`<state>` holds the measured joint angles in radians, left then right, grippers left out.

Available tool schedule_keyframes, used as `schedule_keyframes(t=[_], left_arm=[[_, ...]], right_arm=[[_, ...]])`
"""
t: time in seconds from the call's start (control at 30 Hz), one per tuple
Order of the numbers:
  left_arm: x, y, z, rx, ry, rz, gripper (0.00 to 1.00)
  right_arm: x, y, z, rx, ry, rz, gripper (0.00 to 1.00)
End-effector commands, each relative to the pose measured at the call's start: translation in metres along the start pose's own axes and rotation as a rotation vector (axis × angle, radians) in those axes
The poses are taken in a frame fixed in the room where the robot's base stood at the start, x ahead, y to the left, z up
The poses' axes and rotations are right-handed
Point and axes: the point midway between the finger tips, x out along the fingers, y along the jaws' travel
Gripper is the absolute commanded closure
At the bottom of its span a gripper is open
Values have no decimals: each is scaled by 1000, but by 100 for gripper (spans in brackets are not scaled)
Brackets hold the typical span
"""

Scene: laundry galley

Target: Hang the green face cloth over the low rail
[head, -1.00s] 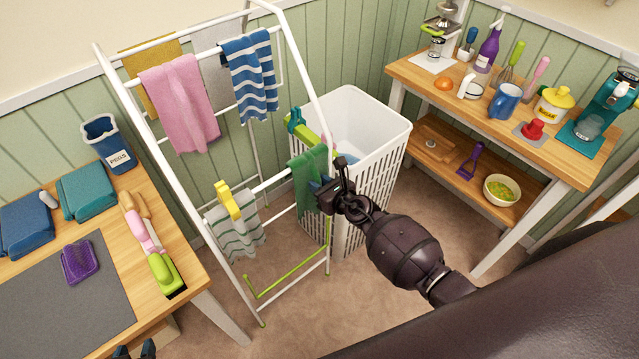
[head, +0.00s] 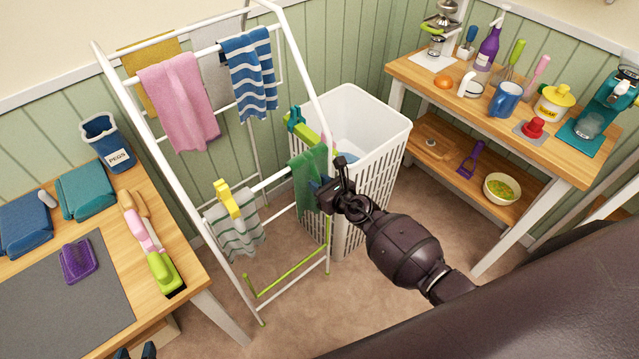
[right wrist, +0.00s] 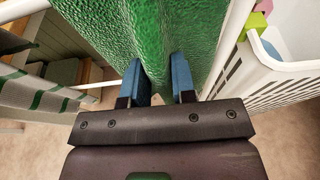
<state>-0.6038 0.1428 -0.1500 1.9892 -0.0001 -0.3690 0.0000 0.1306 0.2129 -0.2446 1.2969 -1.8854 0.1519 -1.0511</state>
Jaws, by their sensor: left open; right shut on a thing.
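The green face cloth (head: 308,182) hangs at the right end of the low rail (head: 270,183) of the white drying rack. Its top edge is at rail height; I cannot tell whether it lies over the rail or only against it. My right gripper (head: 326,192) is shut on the cloth's near side. In the right wrist view, the cloth (right wrist: 150,35) bunches between the blue fingertips (right wrist: 159,85). My left gripper (head: 136,351) is open at the bottom edge of the head view, mostly cut off, far from the cloth.
A striped cloth (head: 236,228) with a yellow peg (head: 227,198) hangs on the left of the low rail. A white laundry basket (head: 385,130) stands close behind the cloth. Pink (head: 178,105) and blue-striped (head: 250,75) towels hang higher. A wooden table (head: 190,245) is at left.

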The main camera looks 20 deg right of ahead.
Motion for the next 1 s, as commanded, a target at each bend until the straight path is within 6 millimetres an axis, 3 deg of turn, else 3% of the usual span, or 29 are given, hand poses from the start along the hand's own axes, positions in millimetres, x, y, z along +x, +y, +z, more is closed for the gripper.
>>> schedule_keyframes(t=[0.4, 0.43, 0.6, 1.0], left_arm=[[4, 1, 0, 1, 5, 1, 57], [4, 1, 0, 1, 5, 2, 57], [3, 1, -1, 1, 6, 1, 57], [2, 0, 2, 0, 1, 0, 57]], right_arm=[[1, 0, -4, 0, 0, 0, 100], [1, 0, -4, 0, 0, 0, 72], [1, 0, -4, 0, 0, 0, 46], [1, 0, -4, 0, 0, 0, 45]])
